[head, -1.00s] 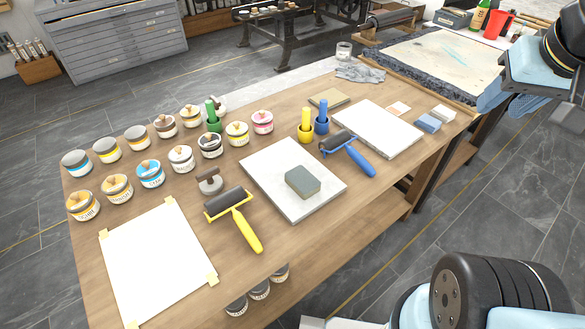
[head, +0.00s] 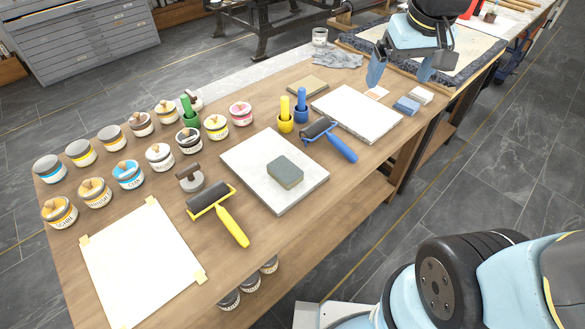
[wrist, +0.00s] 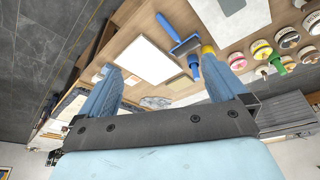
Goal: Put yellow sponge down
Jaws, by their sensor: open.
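My gripper (head: 400,72) is open and empty above the far right part of the table; its two blue fingers also show in the wrist view (wrist: 162,66). No plainly yellow sponge shows. A block with a grey top and yellowish-tan sides (head: 285,174) lies on the near pale slab (head: 245,157), well away from my gripper. A blue block (head: 406,105), a white block (head: 421,95) and a small peach-white piece (head: 377,92) lie below and near my gripper. A flat tan piece (head: 307,86) lies behind the far white slab (head: 355,117).
Several ink jars (head: 127,174) stand on the left. A yellow-handled roller (head: 220,212) and a blue-handled roller (head: 330,139) lie beside the slabs. Yellow (head: 285,113) and blue (head: 301,106) upright handles stand mid-table. Bare wood shows at the front right. A grey cloth (head: 337,60) lies at the back.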

